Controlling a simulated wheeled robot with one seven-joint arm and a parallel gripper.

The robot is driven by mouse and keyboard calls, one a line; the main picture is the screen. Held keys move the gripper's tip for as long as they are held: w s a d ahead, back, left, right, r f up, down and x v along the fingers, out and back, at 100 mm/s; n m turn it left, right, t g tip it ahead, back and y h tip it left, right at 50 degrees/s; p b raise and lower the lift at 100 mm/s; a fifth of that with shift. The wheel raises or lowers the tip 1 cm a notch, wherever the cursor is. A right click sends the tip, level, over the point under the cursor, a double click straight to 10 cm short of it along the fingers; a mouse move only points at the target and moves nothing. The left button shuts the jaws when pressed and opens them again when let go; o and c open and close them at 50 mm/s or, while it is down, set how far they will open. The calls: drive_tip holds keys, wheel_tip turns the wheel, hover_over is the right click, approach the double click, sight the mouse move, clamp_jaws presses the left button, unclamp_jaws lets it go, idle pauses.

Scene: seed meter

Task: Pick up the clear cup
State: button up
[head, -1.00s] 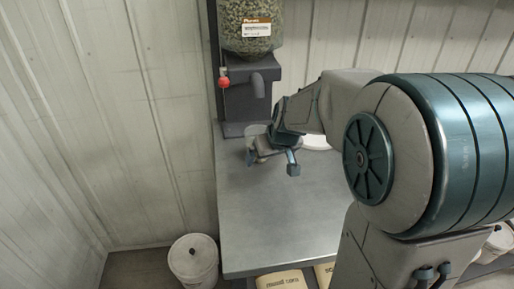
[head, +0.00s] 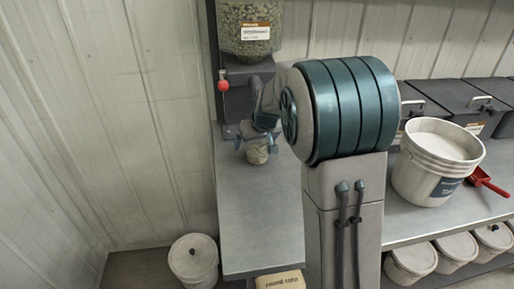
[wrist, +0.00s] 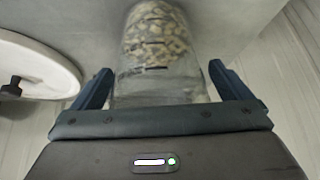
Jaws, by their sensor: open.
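The clear cup (head: 257,152) stands on the grey bench below the spout of the seed dispenser, with pale seeds in it. In the wrist view the cup (wrist: 157,52) shows dark level marks on its side and seeds in its far part. My gripper (head: 256,141) is at the cup in the head view. In the wrist view my gripper (wrist: 160,82) is open, with one finger on each side of the cup and gaps showing between fingers and wall. My arm hides part of the dispenser base.
The dispenser hopper (head: 249,28) with a red knob (head: 223,86) rises behind the cup. A white lid (wrist: 38,68) lies left in the wrist view. The front of the left bench (head: 260,225) is bare.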

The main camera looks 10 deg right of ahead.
drive_tip(key=c, duration=1.1)
drive_tip(key=shift+c, duration=0.5)
drive_tip(key=shift+r, duration=0.15)
